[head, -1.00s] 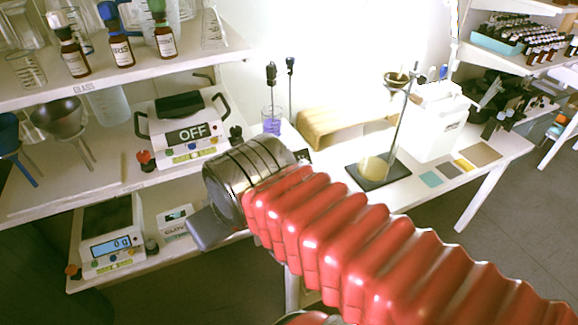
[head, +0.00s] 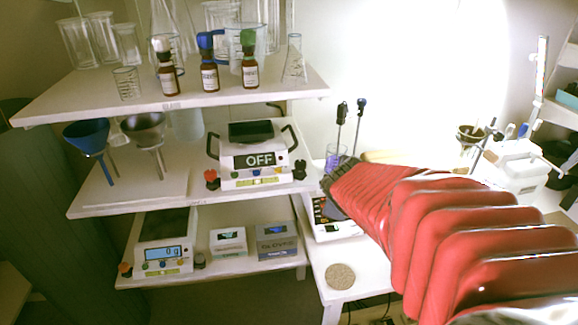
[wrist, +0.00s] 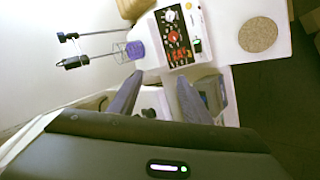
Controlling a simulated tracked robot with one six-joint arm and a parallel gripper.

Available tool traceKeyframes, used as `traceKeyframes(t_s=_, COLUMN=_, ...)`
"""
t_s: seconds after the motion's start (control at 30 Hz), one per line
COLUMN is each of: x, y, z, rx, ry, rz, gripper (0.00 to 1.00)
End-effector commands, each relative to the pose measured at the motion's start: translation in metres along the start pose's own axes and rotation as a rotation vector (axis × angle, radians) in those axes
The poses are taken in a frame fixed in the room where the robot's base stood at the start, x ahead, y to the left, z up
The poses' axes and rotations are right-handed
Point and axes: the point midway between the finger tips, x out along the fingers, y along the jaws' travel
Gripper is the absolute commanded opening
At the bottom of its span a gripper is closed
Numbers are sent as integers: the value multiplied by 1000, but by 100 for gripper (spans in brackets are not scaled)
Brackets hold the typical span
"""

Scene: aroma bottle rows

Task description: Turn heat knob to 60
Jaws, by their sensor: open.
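A white device with a dark control panel (wrist: 176,42) shows upside down or sideways in the wrist view, ahead of my fingers. Its panel carries a white knob (wrist: 169,15), a red knob (wrist: 174,37) and a lit red readout (wrist: 178,55). I cannot read the labels or which knob is for heat. In the head view the device (head: 322,226) sits on the white table, partly hidden by my arm. My gripper (wrist: 160,78) is open and empty, its two fingers apart and not touching the panel.
A beaker with purple contents (wrist: 136,49) and two stirrers (wrist: 70,61) stand beside the device. A round cork mat (head: 340,275) lies at the table's front. Shelves at left hold an "OFF" device (head: 256,168), a scale (head: 164,255) and two small boxes (head: 276,241).

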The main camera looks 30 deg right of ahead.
Motion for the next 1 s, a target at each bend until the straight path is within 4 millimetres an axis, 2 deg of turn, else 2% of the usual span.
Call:
traceKeyframes(t_s=0.1, x=29, y=7, z=19, rx=-138, ry=7, rz=16, gripper=44)
traceKeyframes(t_s=0.27, x=63, y=12, z=40, rx=-322, ry=39, rz=34, gripper=44)
traceKeyframes(t_s=0.5, x=108, y=-3, z=72, rx=-597, ry=133, rz=36, gripper=44)
traceKeyframes(t_s=0.7, x=129, y=-23, z=90, rx=-756, ry=223, rz=41, gripper=44)
traceKeyframes(t_s=1.0, x=134, y=-30, z=94, rx=-810, ry=259, rz=48, gripper=44)
